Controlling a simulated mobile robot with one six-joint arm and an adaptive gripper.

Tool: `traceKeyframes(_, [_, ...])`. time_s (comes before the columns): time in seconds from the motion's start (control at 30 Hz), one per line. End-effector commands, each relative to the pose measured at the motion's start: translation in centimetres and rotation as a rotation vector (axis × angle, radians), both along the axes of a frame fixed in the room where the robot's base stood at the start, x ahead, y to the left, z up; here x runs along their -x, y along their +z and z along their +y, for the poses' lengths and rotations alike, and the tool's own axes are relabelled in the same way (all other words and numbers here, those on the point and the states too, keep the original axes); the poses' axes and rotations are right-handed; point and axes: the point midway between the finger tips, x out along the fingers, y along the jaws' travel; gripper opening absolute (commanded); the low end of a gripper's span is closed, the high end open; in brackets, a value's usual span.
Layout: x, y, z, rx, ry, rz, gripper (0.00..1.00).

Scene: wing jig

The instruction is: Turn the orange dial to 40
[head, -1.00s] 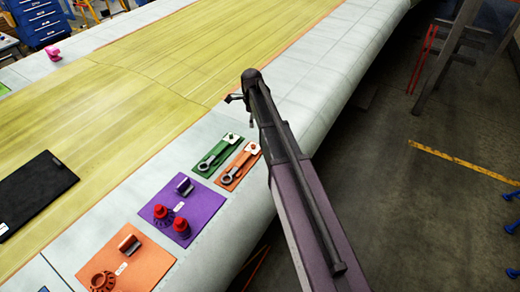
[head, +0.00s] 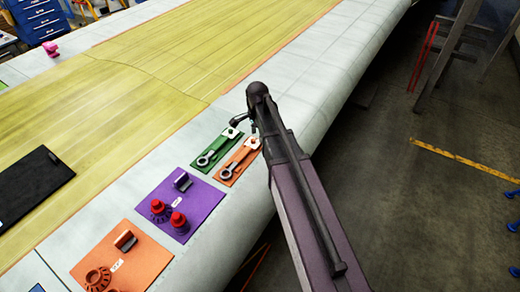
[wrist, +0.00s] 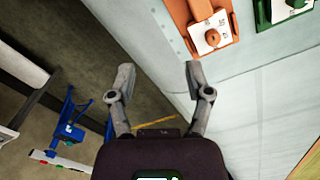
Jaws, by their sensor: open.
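The orange panel (head: 231,173) lies on the wing's pale edge strip, with a grey ring-ended lever at its near end. At its far end is a white scale card with the small orange dial (wrist: 212,37); the arm partly covers this end in the head view. In the wrist view the dial is at upper right, and its setting is too small to read. My gripper (wrist: 160,68) is open and empty, its fingers apart, with the dial beyond and to the right of the right fingertip. In the head view my gripper (head: 243,122) hangs close by the panel's far end.
A green panel (head: 207,166) with a similar lever and card sits beside the orange one. Nearer are a purple panel (head: 204,199) with red knobs and another orange panel (head: 150,262). A black tablet (head: 35,185) lies at left.

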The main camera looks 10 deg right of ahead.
Motion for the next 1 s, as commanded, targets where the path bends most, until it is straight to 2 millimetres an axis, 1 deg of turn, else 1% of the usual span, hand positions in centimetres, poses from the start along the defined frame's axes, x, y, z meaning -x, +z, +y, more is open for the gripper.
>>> traceKeyframes(0.03, [0.8,-0.4,0.0,0.0,0.03,0.0,0.65])
traceKeyframes(0.2, [2.4,-1.1,0.0,-0.001,0.144,-0.002,0.65])
traceKeyframes(0.5, [4.4,-1.9,0.0,-0.002,0.301,-0.004,0.65])
traceKeyframes(0.7, [4.9,-2.0,0.0,-0.002,0.342,-0.005,0.65])
traceKeyframes(1.0, [4.9,-2.0,0.0,-0.003,0.346,-0.005,0.65])
